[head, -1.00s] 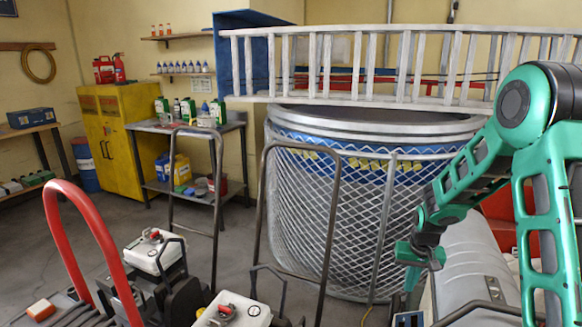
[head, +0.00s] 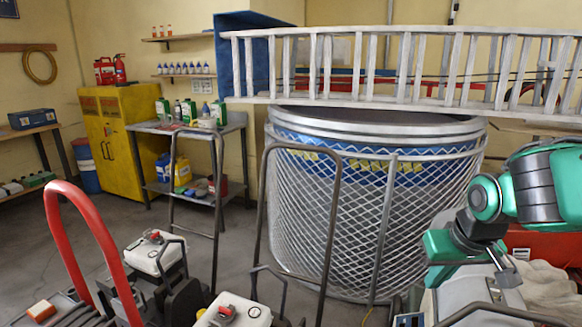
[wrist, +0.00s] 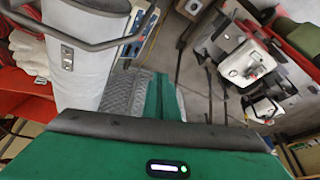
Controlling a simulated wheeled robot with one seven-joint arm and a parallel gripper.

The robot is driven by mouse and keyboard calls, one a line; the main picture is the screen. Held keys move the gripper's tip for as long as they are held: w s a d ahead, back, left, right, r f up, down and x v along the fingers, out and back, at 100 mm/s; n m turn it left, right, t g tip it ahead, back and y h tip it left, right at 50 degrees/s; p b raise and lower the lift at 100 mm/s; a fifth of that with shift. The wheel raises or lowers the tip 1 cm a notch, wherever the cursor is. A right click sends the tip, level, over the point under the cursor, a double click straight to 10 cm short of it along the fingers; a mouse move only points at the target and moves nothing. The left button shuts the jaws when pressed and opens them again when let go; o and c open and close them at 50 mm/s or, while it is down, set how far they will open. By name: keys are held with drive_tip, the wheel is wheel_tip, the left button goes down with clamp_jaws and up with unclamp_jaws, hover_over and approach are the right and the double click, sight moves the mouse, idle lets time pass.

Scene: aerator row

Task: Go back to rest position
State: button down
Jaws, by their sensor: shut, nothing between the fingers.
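My gripper (head: 508,275) is at the lower right of the head view, at the end of my green and dark grey arm. It is shut, with nothing held in it. It hangs in front of a light grey machine body and crumpled pale cloth (head: 545,292). The wrist view is mostly filled at the bottom by my own green housing. Beyond it, a grey cylinder (wrist: 85,55) with a dark handle shows at the upper left.
Mowers or aerators with white tanks (head: 155,250) and a red hoop handle (head: 75,195) stand at the lower left. A yellow cabinet (head: 118,140) is farther back. Open floor lies between.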

drive_tip(key=s+d+m+g, duration=0.2)
drive_tip(key=s+d, duration=0.3)
drive_tip(key=s, duration=0.4)
drive_tip(key=s+d+f+m+g, duration=0.1)
drive_tip(key=s+d+m, duration=0.3)
drive_tip(key=s, duration=0.5)
drive_tip(key=shift+s+d+g, duration=0.25)
drive_tip(key=shift+d+g, duration=0.35)
drive_tip(key=shift+d, duration=0.4)
drive_tip(key=shift+f, duration=0.1)
